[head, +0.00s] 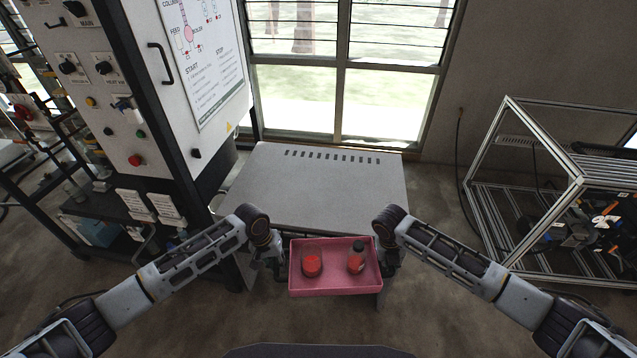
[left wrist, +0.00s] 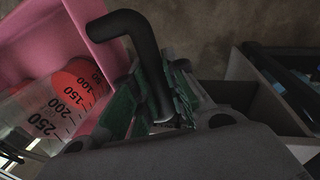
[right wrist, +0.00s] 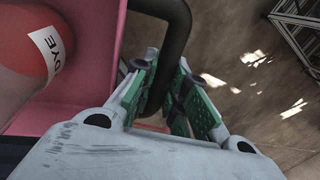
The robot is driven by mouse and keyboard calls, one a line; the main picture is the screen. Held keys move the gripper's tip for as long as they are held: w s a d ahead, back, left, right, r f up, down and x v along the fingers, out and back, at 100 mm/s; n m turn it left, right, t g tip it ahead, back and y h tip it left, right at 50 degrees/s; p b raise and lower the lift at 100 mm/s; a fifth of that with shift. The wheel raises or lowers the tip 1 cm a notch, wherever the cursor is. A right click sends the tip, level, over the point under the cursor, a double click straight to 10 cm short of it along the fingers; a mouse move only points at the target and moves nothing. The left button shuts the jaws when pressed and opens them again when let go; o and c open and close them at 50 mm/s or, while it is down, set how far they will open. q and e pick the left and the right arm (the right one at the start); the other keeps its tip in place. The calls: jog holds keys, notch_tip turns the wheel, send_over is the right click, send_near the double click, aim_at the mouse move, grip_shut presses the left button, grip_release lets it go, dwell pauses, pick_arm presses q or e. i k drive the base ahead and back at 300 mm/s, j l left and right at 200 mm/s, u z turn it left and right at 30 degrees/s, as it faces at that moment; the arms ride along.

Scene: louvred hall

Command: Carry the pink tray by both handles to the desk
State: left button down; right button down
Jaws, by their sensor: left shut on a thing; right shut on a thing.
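The pink tray (head: 335,291) is held up between my two grippers, in front of the near edge of the grey desk (head: 335,188). It looks about level. My left gripper (head: 270,266) is shut on the tray's left black handle, which shows between green finger pads in the left wrist view (left wrist: 148,62). My right gripper (head: 391,262) is shut on the right black handle, seen in the right wrist view (right wrist: 176,48). In the tray stand a beaker with red contents (head: 312,264) and a red bottle with a dark cap (head: 356,260). The beaker's graduations show in the left wrist view.
The desk top is bare except for a row of dark slots near its back. A tall control cabinet (head: 150,110) stands close on the left. A metal frame with equipment (head: 545,190) stands on the right. Windows are behind the desk.

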aim_at(317, 198)
jog(key=i, duration=1.2)
jog(key=u, duration=0.2)
